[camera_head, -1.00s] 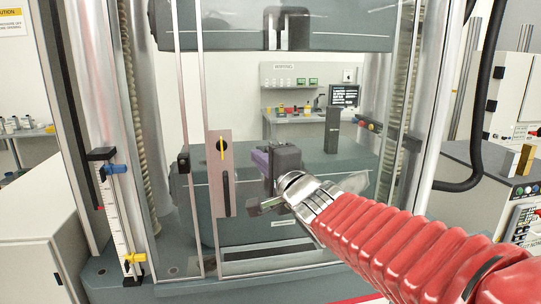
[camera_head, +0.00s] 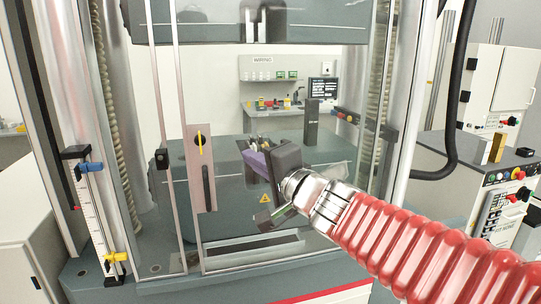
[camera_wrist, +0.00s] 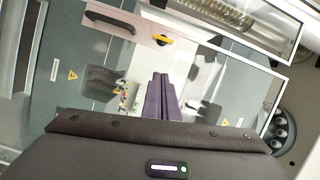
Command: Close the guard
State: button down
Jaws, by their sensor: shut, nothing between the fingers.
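The guard is a clear framed panel across the front of the testing machine. A pale pink plate (camera_head: 201,168) on it carries a black bar handle (camera_head: 207,188) and a yellow latch (camera_head: 199,141). My gripper (camera_head: 246,151), with purple fingers, is shut and empty just right of the plate, apart from the handle. In the wrist view the fingers (camera_wrist: 162,95) point toward the guard, with the yellow latch (camera_wrist: 162,40) and handle (camera_wrist: 109,24) beyond them. I cannot tell how far open the guard stands.
A white scale with blue and yellow clamps (camera_head: 94,215) stands at the left. A metal column and black cable (camera_head: 452,150) are at the right, before a control box (camera_head: 500,185). A lab bench (camera_head: 275,112) shows behind the machine.

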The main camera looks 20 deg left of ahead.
jog(key=s+d+f+n+g+h, duration=0.1)
jog(key=s+d+f+h, duration=0.3)
jog(key=d, duration=0.9)
jog(key=s+d+f+n+g+h, duration=0.2)
jog(key=s+d+f+h, duration=0.3)
jog(key=s+d+f, duration=0.4)
jog(key=s+d+f+n+g+h, duration=0.1)
jog(key=s+d+f+h, duration=0.4)
jog(key=d+f, duration=0.6)
jog(key=s+d+n, duration=0.1)
jog(key=s+d, duration=0.1)
jog(key=d, duration=0.5)
jog(key=shift+d+f+g, duration=0.2)
jog(key=shift+d+g, duration=0.2)
jog(key=shift+a, duration=0.1)
